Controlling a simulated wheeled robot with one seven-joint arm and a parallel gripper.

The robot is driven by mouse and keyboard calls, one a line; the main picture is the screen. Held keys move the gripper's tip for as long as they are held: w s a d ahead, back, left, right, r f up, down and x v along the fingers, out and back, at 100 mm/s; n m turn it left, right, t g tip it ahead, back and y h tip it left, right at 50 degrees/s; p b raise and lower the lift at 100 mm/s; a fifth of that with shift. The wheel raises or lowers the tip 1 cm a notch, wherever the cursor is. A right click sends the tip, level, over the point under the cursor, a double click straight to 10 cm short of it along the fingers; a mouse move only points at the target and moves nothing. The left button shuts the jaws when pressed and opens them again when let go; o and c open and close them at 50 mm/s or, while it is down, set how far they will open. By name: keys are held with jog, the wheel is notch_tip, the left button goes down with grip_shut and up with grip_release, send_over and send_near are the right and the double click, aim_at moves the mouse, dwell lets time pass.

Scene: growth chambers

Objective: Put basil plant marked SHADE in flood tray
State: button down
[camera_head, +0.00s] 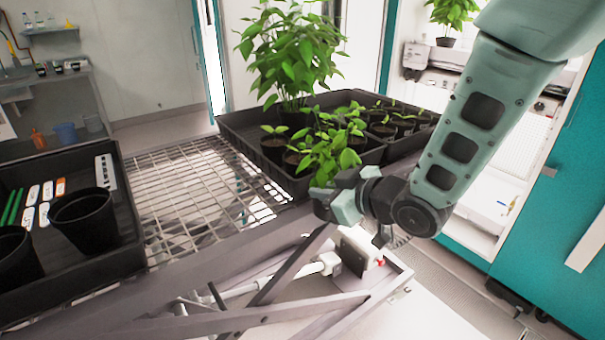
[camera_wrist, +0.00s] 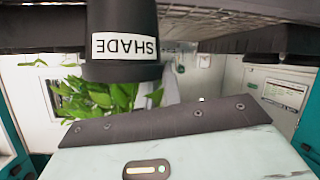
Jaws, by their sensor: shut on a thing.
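A dark pot (camera_wrist: 120,65) with a white SHADE label (camera_wrist: 124,46) shows in the wrist view, which is upside down. Its green basil leaves (camera_wrist: 100,95) hang below it in that picture. In the head view the basil's leaves (camera_head: 332,160) show just above my gripper (camera_head: 345,203), at the near corner of a black plant tray (camera_head: 290,184). My gripper is shut on the basil plant; its pot is mostly hidden behind the gripper in the head view. The leaves overlap the tray's near rim in the picture; I cannot tell whether the pot is clear of it.
The plant tray holds a tall leafy plant (camera_head: 290,50) and several small potted seedlings. A wire-mesh bench top (camera_head: 190,190) lies bare to its left. A second black tray (camera_head: 125,225) at the left holds empty pots (camera_head: 84,222), tags and green sticks. A teal cabinet (camera_head: 560,220) stands at the right.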

jog(key=d+f+m+t+h, duration=0.3)
jog(key=d+f+m+h, duration=0.5)
jog(key=d+f, duration=1.7)
jog(key=shift+w+d+f+h, duration=0.45)
jog(key=shift+d+h, duration=0.15)
jog(key=shift+d, duration=0.2)
jog(key=shift+d, duration=0.1)
